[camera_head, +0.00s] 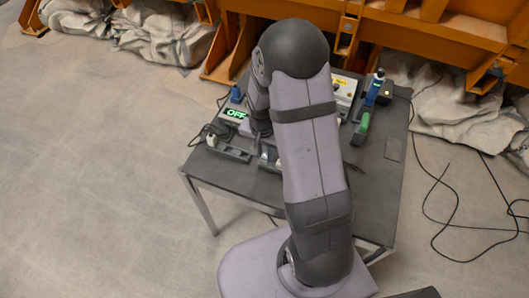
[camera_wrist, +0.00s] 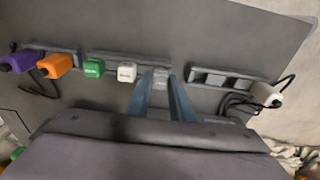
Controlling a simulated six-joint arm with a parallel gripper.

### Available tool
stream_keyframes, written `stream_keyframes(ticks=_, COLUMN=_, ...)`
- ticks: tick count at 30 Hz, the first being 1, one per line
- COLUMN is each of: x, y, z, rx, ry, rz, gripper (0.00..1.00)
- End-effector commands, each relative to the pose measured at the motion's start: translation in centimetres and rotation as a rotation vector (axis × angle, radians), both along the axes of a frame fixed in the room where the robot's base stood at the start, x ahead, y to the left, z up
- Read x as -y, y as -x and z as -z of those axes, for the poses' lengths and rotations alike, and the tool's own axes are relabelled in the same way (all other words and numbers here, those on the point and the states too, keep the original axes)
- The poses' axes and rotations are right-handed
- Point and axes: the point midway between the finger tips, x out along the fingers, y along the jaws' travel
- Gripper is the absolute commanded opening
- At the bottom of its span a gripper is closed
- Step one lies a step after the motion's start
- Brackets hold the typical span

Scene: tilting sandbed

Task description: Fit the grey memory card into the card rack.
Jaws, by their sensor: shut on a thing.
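In the wrist view my gripper (camera_wrist: 160,84) has its two blue fingers on either side of a small grey block, which I take to be the grey memory card (camera_wrist: 160,76). The card is at the right end of a dark rack (camera_wrist: 110,57) that also bears a green block (camera_wrist: 93,68) and a white block (camera_wrist: 127,72). I cannot tell whether the card is seated in a slot or held just above. In the head view my arm hides the gripper and the card.
Right of the gripper is another dark rack (camera_wrist: 225,77) with a white plug (camera_wrist: 265,94) and a black cable. Purple (camera_wrist: 20,61) and orange (camera_wrist: 54,66) plugs are at the left. The table (camera_head: 385,185) also bears a lit "OFF" display (camera_head: 236,114) and a green-handled thing (camera_head: 361,128).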

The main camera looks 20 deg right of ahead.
Motion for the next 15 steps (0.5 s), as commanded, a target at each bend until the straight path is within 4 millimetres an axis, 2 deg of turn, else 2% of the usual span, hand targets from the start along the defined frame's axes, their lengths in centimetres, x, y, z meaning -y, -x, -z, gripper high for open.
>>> stream_keyframes(ticks=15, x=0.0, y=0.0, z=1.2, rx=0.0, ry=0.0, rz=0.0, gripper=0.0)
